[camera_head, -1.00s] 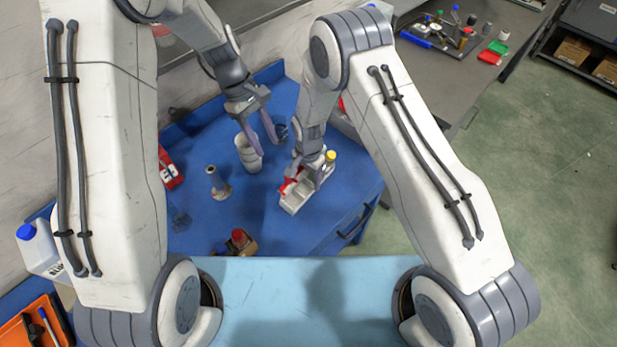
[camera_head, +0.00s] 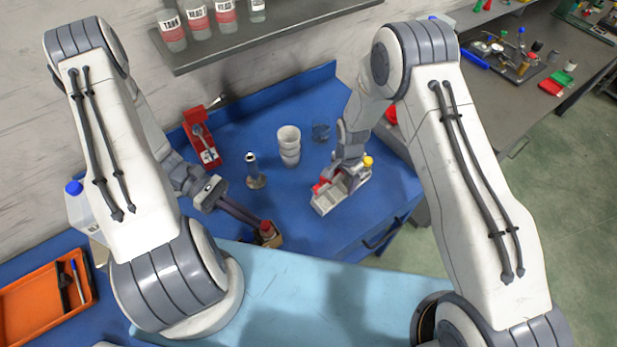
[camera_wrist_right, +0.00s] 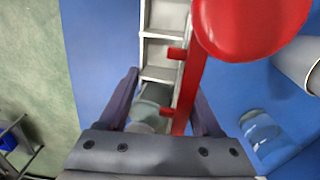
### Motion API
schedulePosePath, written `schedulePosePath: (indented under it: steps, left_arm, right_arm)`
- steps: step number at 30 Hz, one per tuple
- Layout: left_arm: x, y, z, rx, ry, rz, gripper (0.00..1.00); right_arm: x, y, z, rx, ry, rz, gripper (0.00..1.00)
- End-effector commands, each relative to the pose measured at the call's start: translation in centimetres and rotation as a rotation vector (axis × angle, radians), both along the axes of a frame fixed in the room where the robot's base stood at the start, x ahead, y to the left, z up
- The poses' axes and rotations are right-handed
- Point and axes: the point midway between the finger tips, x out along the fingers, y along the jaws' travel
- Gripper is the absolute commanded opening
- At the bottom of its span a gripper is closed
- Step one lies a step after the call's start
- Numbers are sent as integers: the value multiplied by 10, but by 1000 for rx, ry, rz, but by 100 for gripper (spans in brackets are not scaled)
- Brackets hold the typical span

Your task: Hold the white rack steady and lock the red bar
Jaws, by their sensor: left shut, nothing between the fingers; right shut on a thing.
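The white rack (camera_head: 325,204) stands on the blue table under my right gripper (camera_head: 346,172). In the right wrist view the rack (camera_wrist_right: 160,50) runs up from between the fingers of the right gripper (camera_wrist_right: 163,100), which is shut on it. The red bar (camera_wrist_right: 190,85) lies along the rack's right side, with a large red knob (camera_wrist_right: 250,22) at its far end. In the head view only a bit of red (camera_head: 320,187) shows beside the gripper. My left gripper (camera_head: 258,220) is shut and empty, its tips by a small brown box with a red-topped item (camera_head: 266,230).
White stacked cups (camera_head: 289,147), a clear glass (camera_head: 321,132), a grey stand (camera_head: 254,172) and a red case (camera_head: 203,140) are on the blue table. A shelf with jars (camera_head: 230,48) hangs behind. An orange tray (camera_head: 40,300) lies at the lower left.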

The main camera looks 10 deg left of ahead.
Motion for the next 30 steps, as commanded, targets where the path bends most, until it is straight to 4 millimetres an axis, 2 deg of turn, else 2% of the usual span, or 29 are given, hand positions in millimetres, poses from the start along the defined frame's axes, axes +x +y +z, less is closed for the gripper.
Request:
schedulePosePath:
  steps: [3,6,12,25,30]
  left_arm:
    - [26,-6,2,-100,-26,254,0]
    - [49,-1,2,-149,-60,435,0]
    - [75,13,-1,-185,-108,655,0]
    - [81,16,-2,-186,-119,695,0]
    - [85,5,-3,-188,-116,690,0]
  right_arm:
    - [-1,0,-1,-1,2,0,4]
    - [-1,0,-1,-1,2,0,4]
    - [-1,0,-1,0,1,0,4]
    - [-1,0,-1,0,1,0,4]
    - [-1,0,-1,0,1,0,4]
